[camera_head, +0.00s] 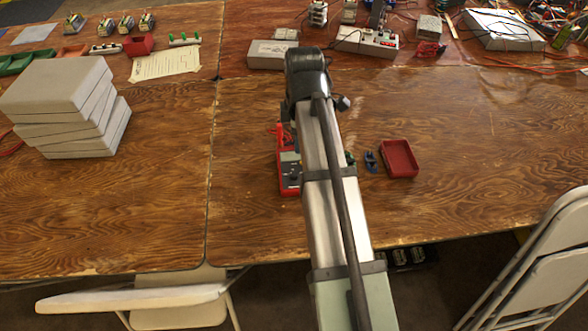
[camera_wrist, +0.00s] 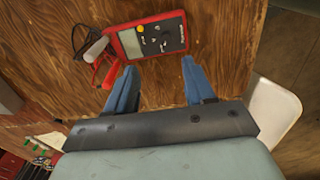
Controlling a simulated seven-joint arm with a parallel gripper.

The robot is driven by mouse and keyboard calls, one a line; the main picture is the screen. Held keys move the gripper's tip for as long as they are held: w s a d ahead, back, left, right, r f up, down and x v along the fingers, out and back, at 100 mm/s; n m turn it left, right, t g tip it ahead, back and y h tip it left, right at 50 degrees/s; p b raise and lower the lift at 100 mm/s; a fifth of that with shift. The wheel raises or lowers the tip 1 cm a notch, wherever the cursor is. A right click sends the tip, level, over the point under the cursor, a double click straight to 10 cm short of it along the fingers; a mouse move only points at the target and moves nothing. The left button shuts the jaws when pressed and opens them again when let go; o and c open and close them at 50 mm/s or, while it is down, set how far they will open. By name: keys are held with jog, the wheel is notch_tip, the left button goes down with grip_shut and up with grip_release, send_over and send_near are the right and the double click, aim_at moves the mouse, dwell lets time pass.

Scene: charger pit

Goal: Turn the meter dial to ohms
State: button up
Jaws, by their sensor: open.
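In the head view the meter (camera_head: 289,172) is partly hidden behind my arm. Red and grey test leads (camera_wrist: 97,52) lie at its left in the wrist view. My gripper (camera_wrist: 157,82) is open and empty, its two blue fingers pointing toward the meter, apart from it. The gripper is hidden by my arm in the head view.
A red tray (camera_head: 399,159) and a small blue part (camera_head: 371,161) lie right of my arm. A stack of grey boxes (camera_head: 68,107) stands on the left table. Instruments and wires line the back. The table right of the red tray is clear.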

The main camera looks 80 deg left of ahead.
aim_at(294, 174)
jog(key=f, duration=0.4)
jog(key=s+f, duration=0.1)
jog(key=f, duration=0.8)
jog(key=shift+s+d+f, duration=0.25)
jog(key=shift+d+f, duration=0.05)
jog(key=shift+f, duration=0.1)
grip_shut()
